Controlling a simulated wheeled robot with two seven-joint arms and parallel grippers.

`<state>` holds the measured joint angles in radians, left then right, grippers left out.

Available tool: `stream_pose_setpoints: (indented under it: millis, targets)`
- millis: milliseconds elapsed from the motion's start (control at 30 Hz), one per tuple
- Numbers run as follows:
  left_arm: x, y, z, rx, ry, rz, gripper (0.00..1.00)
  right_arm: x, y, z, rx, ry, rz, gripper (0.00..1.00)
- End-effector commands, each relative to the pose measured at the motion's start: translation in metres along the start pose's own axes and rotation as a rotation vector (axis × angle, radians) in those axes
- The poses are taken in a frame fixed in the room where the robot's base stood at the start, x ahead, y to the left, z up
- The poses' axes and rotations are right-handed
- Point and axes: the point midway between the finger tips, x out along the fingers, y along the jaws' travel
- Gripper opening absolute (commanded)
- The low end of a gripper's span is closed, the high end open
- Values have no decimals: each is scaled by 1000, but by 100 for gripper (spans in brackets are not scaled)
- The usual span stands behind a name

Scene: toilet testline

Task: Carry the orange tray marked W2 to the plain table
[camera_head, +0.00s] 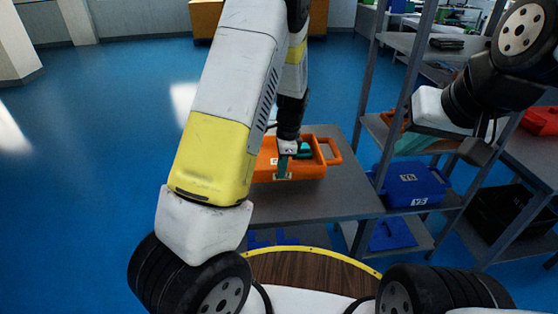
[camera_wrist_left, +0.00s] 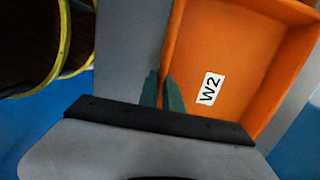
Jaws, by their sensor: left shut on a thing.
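The orange tray (camera_head: 313,171) is at the grey table (camera_head: 335,203) in the middle of the head view. I cannot tell whether it rests on the top or hangs just above it. In the left wrist view the tray (camera_wrist_left: 236,72) shows a white W2 label inside. My left gripper (camera_head: 283,167) points down at the tray's near side. Its green fingers (camera_wrist_left: 162,92) are shut on the tray's wall. My left arm hides the tray's left part. My right arm is at the upper right, and its fingers cannot be made out.
A grey shelf rack (camera_head: 398,95) stands close on the right, with blue boxes (camera_head: 412,186) on its lower shelf. A red box (camera_head: 541,120) and a black crate (camera_head: 500,211) are further right. The blue floor (camera_head: 80,190) at left is clear.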

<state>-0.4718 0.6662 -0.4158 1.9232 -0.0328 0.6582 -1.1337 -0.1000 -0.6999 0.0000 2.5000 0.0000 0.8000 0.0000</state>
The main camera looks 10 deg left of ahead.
Motion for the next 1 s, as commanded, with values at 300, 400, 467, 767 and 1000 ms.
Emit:
stream_pose_setpoints:
  millis: [300,400,467,767,1000]
  targets:
    - [8,-17,31,1,1,-1,0,0,0,0,0,0,0,0]
    - [16,-17,30,2,-1,0,0,0,0,0,0,0,0,0]
    - [24,-17,29,0,-1,1,0,0,0,0,0,0,0,0]
    - [42,-17,27,-1,1,-2,0,0,0,0,0,0,0,0]
    - [45,-17,26,0,0,0,15,0,0,0,0,0,0,0]
